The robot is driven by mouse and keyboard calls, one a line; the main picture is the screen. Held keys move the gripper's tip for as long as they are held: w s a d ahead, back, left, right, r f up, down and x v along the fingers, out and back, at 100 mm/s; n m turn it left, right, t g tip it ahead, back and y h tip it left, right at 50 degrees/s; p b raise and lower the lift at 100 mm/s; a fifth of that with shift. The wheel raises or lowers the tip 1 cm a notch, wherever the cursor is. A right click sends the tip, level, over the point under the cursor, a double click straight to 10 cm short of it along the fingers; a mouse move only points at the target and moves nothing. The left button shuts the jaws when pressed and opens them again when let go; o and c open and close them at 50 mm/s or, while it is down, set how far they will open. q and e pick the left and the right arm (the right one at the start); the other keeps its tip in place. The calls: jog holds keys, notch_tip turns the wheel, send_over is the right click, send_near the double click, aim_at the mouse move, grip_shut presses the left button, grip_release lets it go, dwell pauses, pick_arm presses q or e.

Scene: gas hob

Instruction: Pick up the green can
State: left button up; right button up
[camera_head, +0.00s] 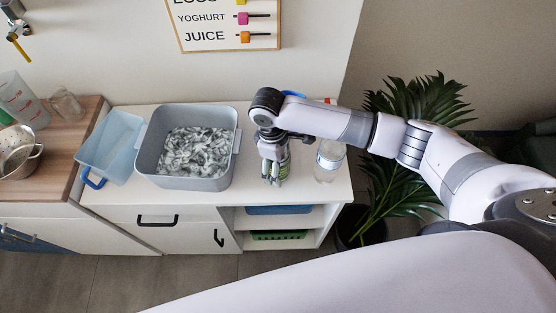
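The green can (284,170) stands on the white counter to the right of the grey basin. It is mostly hidden behind my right gripper, and only a strip of green and its upper part show. My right gripper (271,178) points down at the can, with its fingers in front of it and at its left edge. I cannot tell whether the fingers are closed on the can or only beside it. My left gripper is not in view.
A clear bottle (328,161) stands close right of the can. The grey basin (187,183) holds something grey-white and mottled. A light blue tub (109,151) is left of it. A plant (412,145) stands beyond the counter's right end. The counter front has open shelves.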

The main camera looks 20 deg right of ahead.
jog(key=shift+f, duration=0.15)
jog(key=shift+c, duration=0.6)
jog(key=c, duration=1.5)
